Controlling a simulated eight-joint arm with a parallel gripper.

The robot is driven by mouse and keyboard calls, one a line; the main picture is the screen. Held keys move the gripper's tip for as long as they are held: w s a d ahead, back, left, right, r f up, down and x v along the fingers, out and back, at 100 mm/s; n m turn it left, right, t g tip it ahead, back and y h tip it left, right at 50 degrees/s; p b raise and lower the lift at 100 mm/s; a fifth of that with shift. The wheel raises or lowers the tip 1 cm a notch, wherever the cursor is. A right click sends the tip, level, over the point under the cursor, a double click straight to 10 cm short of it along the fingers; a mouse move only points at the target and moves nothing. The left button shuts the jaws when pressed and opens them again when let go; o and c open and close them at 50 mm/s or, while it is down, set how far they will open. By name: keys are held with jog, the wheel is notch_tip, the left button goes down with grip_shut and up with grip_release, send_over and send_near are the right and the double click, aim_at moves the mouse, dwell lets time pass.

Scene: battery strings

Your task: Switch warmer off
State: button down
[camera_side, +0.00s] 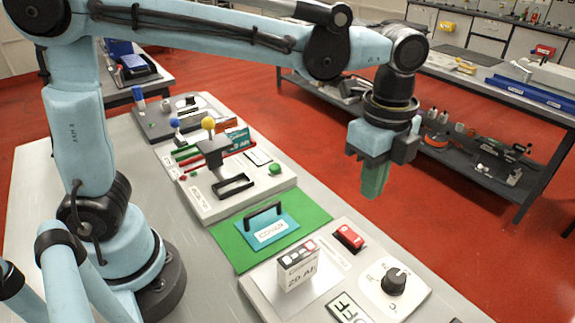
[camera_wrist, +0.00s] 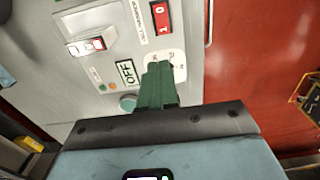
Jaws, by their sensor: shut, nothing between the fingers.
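A light panel (camera_side: 265,284) at the front carries a red rocker switch (camera_side: 349,237), a black dial knob (camera_side: 394,281) and a framed OFF sign (camera_side: 348,308). In the wrist view the rocker (camera_wrist: 161,17) shows 1 and 0 marks, and the OFF sign (camera_wrist: 127,72) lies left of my fingers. The knob is mostly hidden behind the fingers there. My gripper (camera_side: 373,182) has green fingers that are shut and empty. It hangs above and beyond the panel in the side view, apart from the switch. The fingers (camera_wrist: 157,84) point toward the dial area in the wrist view.
A white box marked 20 Ah (camera_side: 298,266) stands on the panel left of the rocker. A green mat (camera_side: 311,214) with a blue handled cover (camera_side: 268,229) lies behind it. Another panel (camera_side: 230,200) with a yellow-knobbed lever is farther back. Red floor lies beyond the bench.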

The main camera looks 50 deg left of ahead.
aim_at(358, 246)
notch_tip(358, 246, down, 12)
jog(key=shift+f, duration=0.2)
dwell(0.4)
jog(key=shift+d+f, duration=0.1)
jog(key=shift+f, duration=0.1)
jog(key=shift+r, duration=0.2)
dwell(0.3)
jog(key=shift+r, duration=0.6)
jog(key=shift+r, duration=0.1)
notch_tip(358, 246, up, 14)
jog(key=d, duration=0.2)
jog(key=shift+d+f, duration=0.2)
jog(key=shift+d, duration=0.1)
dwell(0.4)
